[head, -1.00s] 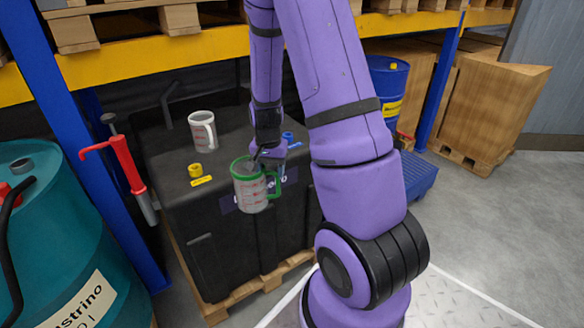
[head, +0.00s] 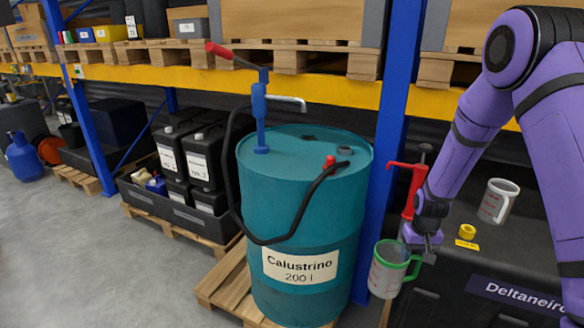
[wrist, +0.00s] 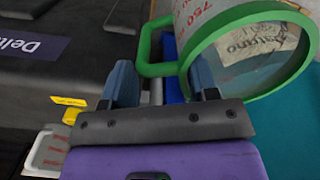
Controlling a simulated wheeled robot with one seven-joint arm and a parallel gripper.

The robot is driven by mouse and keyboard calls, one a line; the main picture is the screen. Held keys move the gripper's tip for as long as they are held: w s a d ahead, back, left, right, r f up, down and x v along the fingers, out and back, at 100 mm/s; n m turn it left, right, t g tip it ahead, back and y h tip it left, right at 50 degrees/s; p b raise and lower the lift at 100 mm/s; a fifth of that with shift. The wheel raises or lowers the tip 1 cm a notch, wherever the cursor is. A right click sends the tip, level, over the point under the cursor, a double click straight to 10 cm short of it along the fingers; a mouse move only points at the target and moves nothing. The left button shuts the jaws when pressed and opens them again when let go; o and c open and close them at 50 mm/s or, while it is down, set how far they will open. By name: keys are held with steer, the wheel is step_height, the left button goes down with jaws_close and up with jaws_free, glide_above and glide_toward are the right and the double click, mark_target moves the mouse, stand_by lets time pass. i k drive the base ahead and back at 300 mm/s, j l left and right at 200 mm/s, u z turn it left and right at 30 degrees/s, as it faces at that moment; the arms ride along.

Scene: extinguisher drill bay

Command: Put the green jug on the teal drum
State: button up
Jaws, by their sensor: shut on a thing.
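The green jug (head: 390,269) is a clear measuring jug with a green rim and green handle and red markings. My gripper (head: 424,246) is shut on its handle and holds it upright in the air, in front of the black tank and to the right of the teal drum. In the wrist view the fingers (wrist: 160,88) are at the green handle, and the jug (wrist: 245,45) fills the upper right. The teal drum (head: 305,215) stands on a wooden pallet, labelled "Calustrino 200 l". Its top (head: 320,150) carries a blue hand pump and a black hose.
The blue pump (head: 260,118) rises from the drum top, its hose (head: 240,200) hanging over the front. A blue rack post (head: 392,130) and a red-handled tool (head: 412,185) stand between drum and black tank (head: 450,300). A white jug (head: 497,201) stands on the tank.

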mark_target(304, 163)
steer(key=i+j+u, duration=0.15)
steer(key=j+u, duration=0.15)
steer(key=u, duration=0.15)
steer(key=i+j+u, duration=0.25)
steer(key=u, duration=0.2)
